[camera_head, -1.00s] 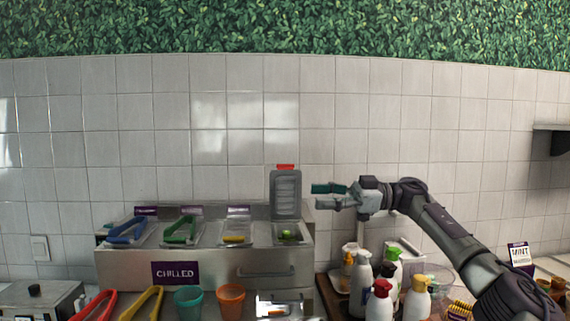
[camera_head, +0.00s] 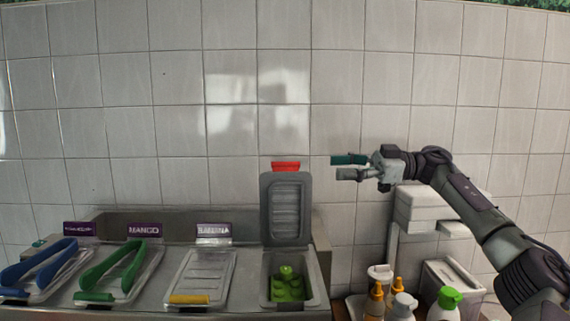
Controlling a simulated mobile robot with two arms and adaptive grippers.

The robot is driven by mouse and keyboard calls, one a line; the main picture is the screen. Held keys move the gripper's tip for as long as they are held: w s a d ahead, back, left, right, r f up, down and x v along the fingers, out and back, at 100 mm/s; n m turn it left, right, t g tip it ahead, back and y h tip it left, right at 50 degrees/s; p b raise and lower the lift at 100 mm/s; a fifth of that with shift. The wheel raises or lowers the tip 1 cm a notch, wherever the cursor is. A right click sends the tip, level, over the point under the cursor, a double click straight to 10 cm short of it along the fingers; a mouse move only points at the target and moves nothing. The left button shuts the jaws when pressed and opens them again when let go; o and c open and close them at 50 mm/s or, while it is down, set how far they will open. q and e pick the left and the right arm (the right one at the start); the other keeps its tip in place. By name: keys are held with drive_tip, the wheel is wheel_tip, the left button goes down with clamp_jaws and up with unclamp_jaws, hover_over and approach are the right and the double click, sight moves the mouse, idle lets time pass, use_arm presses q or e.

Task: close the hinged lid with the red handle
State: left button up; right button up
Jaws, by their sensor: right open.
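The hinged lid (camera_head: 286,210) stands upright, open, at the right end of the topping station. Its red handle (camera_head: 286,166) is at its top edge. Below it is the open compartment with green contents (camera_head: 287,284). My right gripper (camera_head: 340,167) is open and empty, to the right of the red handle at about the same height in the picture, apart from it. Its fingers point left. My left gripper does not show.
The grey topping station (camera_head: 170,222) has other lidded compartments, with blue tongs (camera_head: 40,266), green tongs (camera_head: 115,268) and a yellow handle (camera_head: 190,299). Bottles (camera_head: 402,306) and a dispenser stand at lower right. A tiled wall is behind.

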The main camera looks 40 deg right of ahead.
drive_tip(key=p, duration=0.1)
approach(282, 167)
drive_tip(key=a, duration=0.1)
drive_tip(key=p+x, duration=0.1)
drive_tip(key=x, duration=0.4)
drive_tip(key=p+x, duration=0.1)
drive_tip(key=x, duration=0.2)
drive_tip(key=shift+w+d+r+p, duration=0.15)
drive_tip(key=shift+w+d+p, duration=0.1)
drive_tip(key=shift+w+p, duration=0.1)
drive_tip(key=shift+w+a, duration=0.3)
drive_tip(key=shift+a, duration=0.25)
drive_tip(key=shift+d, duration=0.1)
drive_tip(key=shift+c, duration=0.5)
clamp_jaws()
